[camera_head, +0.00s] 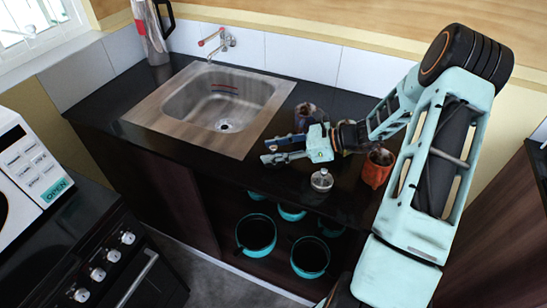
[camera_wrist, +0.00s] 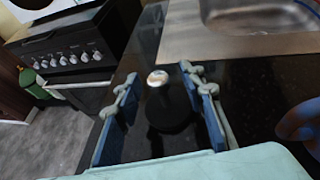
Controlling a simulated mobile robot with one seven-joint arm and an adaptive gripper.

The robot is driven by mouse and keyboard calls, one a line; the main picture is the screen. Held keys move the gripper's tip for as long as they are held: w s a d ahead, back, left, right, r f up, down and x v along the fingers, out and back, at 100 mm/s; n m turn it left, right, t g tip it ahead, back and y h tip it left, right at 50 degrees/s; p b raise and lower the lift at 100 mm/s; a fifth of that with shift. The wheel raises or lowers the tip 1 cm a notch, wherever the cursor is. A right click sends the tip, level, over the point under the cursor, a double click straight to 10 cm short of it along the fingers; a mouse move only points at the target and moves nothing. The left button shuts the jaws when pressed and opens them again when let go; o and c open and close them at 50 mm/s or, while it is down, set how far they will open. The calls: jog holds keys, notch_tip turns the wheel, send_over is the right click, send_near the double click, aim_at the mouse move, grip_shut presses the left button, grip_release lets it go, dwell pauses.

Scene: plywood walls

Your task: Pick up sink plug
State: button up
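A dark round piece with a pale metallic knob on top, which looks like the sink plug (camera_wrist: 166,101), stands on the black counter in the wrist view. My gripper (camera_wrist: 160,103) is open, with one blue finger to the left of the plug and one to the right. I see no contact between the fingers and the plug. In the head view my gripper (camera_head: 266,151) is low over the counter, right of the sink, with its fingers pointing left. I cannot make out the plug there; the gripper seems to hide it.
A steel sink (camera_head: 226,96) lies left of my gripper. A dark mug (camera_head: 307,114), a small clear jar (camera_head: 321,181) and an orange pot (camera_head: 377,168) stand close by. Teal pots (camera_head: 256,232) sit on the shelf below. A stove (camera_head: 110,262) is at lower left.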

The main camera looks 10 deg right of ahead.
grip_shut()
jog(key=shift+r, duration=0.1)
dwell(0.3)
